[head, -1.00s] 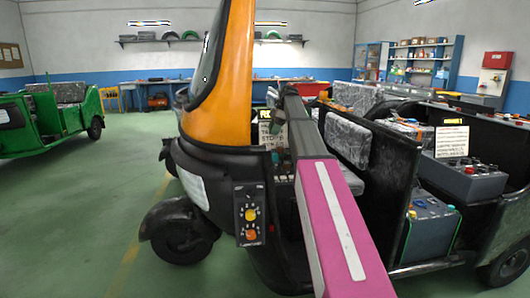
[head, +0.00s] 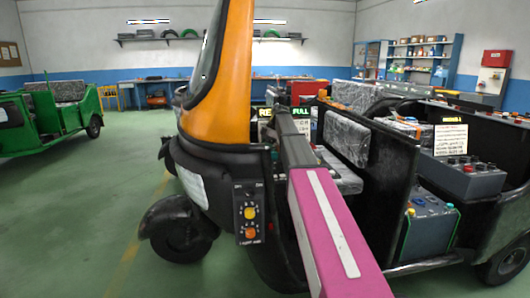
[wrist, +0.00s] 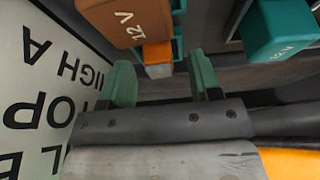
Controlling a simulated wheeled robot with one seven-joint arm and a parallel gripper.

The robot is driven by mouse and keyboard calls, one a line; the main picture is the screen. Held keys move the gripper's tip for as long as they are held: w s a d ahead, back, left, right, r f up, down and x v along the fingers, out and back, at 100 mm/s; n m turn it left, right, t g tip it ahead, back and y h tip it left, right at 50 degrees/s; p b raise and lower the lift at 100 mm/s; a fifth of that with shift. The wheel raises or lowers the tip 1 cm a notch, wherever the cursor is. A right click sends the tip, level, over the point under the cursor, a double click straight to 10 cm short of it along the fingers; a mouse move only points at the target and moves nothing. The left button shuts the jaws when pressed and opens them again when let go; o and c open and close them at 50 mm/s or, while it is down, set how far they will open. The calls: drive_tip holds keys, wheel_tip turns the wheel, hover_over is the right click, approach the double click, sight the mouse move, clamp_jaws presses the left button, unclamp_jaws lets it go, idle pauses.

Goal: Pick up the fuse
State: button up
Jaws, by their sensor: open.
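In the wrist view my gripper (wrist: 162,80) is open, with two green fingertips set apart and nothing between them. A brown block (wrist: 125,18) with white lettering like "12 V" stands at the top, just beyond the left fingertip. A small orange piece (wrist: 157,53) and teal edges adjoin it, close to the gap between the fingertips. A teal block (wrist: 280,30) with small lettering is at the upper right, past the right fingertip. I cannot tell for sure which block is the fuse. In the head view my arm hides the fuse and most of the gripper.
A white lettered sign (wrist: 35,95) is close on the left in the wrist view. The orange and black rickshaw (head: 225,85) surrounds my arm's reach, with a control box (head: 248,215) at its front. Open floor lies at left.

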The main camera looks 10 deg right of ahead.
drive_tip(key=c, duration=1)
drive_tip(key=shift+r, duration=0.1)
